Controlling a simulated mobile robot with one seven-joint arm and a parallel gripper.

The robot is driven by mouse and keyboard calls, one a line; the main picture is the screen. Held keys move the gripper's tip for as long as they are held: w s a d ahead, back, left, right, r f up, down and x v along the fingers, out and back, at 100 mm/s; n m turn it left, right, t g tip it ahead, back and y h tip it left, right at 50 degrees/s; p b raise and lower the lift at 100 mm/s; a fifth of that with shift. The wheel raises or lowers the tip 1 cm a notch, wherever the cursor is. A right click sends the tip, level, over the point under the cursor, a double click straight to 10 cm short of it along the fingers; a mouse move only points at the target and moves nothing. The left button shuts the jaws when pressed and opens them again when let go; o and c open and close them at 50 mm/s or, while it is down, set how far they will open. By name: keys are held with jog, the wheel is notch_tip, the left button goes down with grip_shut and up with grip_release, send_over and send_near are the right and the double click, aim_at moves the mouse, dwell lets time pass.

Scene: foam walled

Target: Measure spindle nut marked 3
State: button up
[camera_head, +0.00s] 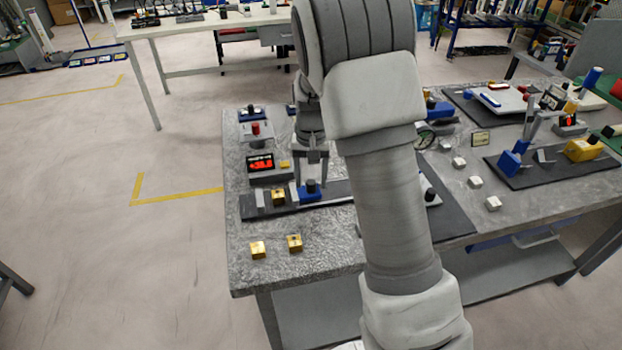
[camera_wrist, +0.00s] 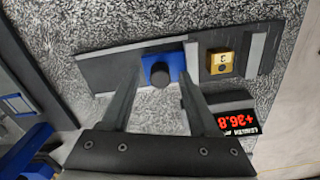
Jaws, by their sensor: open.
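A brass nut (camera_wrist: 220,62) with a small dark mark, hard to read, sits on the dark measuring fixture (camera_wrist: 110,70), between a grey block (camera_wrist: 255,55) and the blue slide (camera_wrist: 161,72). In the head view the nut (camera_head: 278,198) is left of the blue slide (camera_head: 308,195). The slide carries a black knob (camera_wrist: 160,75). My gripper (camera_wrist: 157,74) is open, its fingers on either side of the slide and knob; contact cannot be told. It shows above the slide in the head view (camera_head: 311,178). The red display (camera_wrist: 237,122) reads about 36.8.
Two more brass nuts (camera_head: 258,250) (camera_head: 294,243) lie near the front of the speckled table (camera_head: 320,255). A small box with a red button (camera_head: 256,130) stands behind the display. Several white blocks (camera_head: 475,182) and another fixture (camera_head: 545,168) are at the right. My arm hides the table's middle.

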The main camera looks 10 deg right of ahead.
aim_at(296, 191)
grip_shut()
jog(key=shift+a+p, duration=0.3)
jog(key=shift+a, duration=1.65)
grip_release()
jog(key=shift+r, duration=0.1)
